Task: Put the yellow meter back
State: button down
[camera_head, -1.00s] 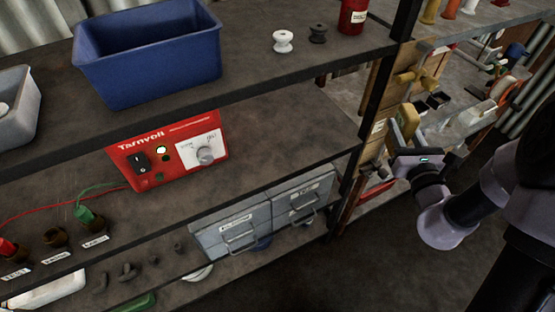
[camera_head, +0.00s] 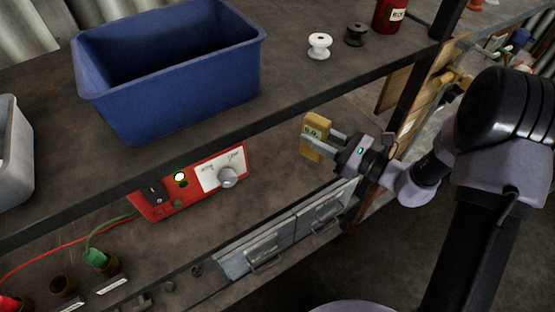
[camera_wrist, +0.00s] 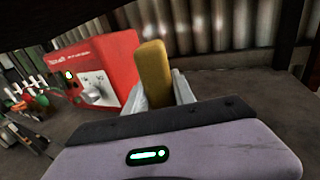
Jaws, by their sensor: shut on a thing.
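The yellow meter (camera_head: 317,136) is held upright between the fingers of my gripper (camera_head: 322,142), which is shut on it. A small greenish display shows on its face in the head view. The gripper reaches in from the right, in front of the shelf bay that holds the red power unit. In the wrist view the meter (camera_wrist: 154,78) stands between the two fingers of the gripper (camera_wrist: 158,95), with the red unit (camera_wrist: 100,68) to its left. Whether the meter touches the shelf cannot be told.
The red unit (camera_head: 160,205) has a lit green lamp and a dial. The upper shelf above bears a blue bin (camera_head: 190,100), a white spool (camera_head: 319,46), a dark spool (camera_head: 356,34) and a red can (camera_head: 390,14). Grey drawers (camera_head: 290,240) are below. Shelf right of the red unit looks clear.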

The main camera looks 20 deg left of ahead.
jog(key=shift+s+a+f+b, duration=0.65)
jog(key=shift+s+a+f, duration=0.15)
jog(key=shift+a, duration=0.35)
jog(key=shift+s+a+f+b, duration=0.7)
jog(key=shift+s+a+f, duration=0.15)
jog(key=shift+a, duration=0.3)
jog(key=shift+s+a+f+b, duration=0.65)
jog(key=shift+s+a+f, duration=0.15)
jog(key=shift+a, duration=0.35)
jog(key=c, duration=1.1)
grip_release()
jog(key=shift+o, duration=0.2)
jog(key=shift+r, duration=0.1)
